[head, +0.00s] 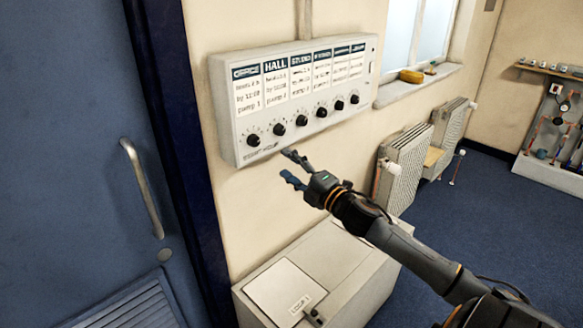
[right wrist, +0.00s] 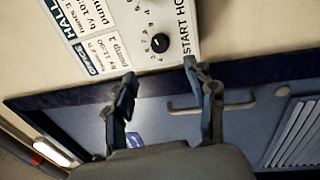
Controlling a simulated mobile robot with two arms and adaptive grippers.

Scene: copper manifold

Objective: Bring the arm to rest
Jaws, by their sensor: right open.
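My right gripper (head: 291,169) is open and empty in the head view, just below the lower edge of the wall control panel (head: 290,155). Its two fingers are spread and point left. In the right wrist view the open fingers of my right gripper (right wrist: 160,85) frame the panel's edge and the blue door beyond, with nothing between them. The panel's black knob (right wrist: 160,43) shows above the fingers there. My right arm (head: 430,262) reaches in from the lower right. My left gripper is not in view.
A blue door (head: 70,130) with a metal handle (head: 142,188) stands at left. A pale cabinet (head: 340,265) stands below the panel, under my arm. White radiators (head: 405,160) line the wall under the window sill (head: 415,85). Blue floor (head: 500,215) is clear at right.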

